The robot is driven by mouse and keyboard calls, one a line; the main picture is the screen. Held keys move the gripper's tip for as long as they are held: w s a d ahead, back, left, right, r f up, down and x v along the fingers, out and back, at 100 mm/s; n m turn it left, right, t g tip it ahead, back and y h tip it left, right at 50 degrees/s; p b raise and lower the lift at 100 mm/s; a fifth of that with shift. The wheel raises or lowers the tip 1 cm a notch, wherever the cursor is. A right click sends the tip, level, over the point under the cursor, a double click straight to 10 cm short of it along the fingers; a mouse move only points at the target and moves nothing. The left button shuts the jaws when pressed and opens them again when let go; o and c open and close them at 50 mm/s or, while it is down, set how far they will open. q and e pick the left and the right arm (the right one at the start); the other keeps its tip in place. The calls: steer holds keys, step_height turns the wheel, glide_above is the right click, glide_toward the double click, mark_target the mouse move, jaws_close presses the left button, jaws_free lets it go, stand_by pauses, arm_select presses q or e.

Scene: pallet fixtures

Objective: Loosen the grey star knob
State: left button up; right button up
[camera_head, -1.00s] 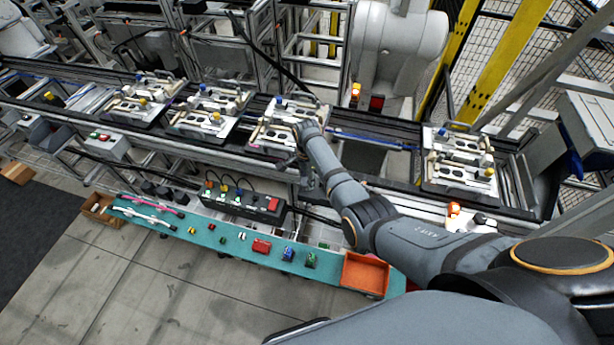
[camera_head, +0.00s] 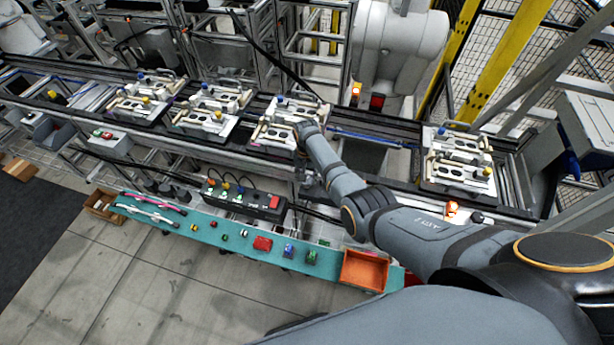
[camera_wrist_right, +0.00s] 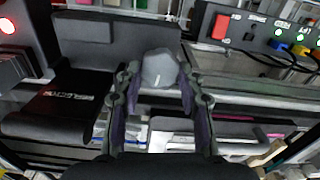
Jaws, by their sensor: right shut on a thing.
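The grey star knob (camera_wrist_right: 162,70) shows in the right wrist view as a faceted grey head with a white mark on its face. My right gripper (camera_wrist_right: 161,78) is shut on it, with one dark finger on each side. In the head view my right gripper (camera_head: 304,178) is small and dark, at the front edge of the conveyor, below a pallet fixture (camera_head: 272,132). The knob cannot be made out there, and my forearm covers part of that spot. My left gripper is not in view.
A control box with lit buttons (camera_head: 243,200) stands left of my right gripper. A teal shelf (camera_head: 210,230) with small parts and an orange tray (camera_head: 364,270) lies in front. Another pallet fixture (camera_head: 458,160) is to the right. A robot arm (camera_head: 398,45) stands behind the conveyor.

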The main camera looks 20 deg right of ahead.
steer(key=shift+w+r+n, duration=0.1)
steer(key=shift+r+n, duration=0.05)
steer(key=shift+n, duration=1.85)
steer(key=o, duration=1.2)
step_height(320, 180, up, 12)
steer(key=shift+f, duration=0.1)
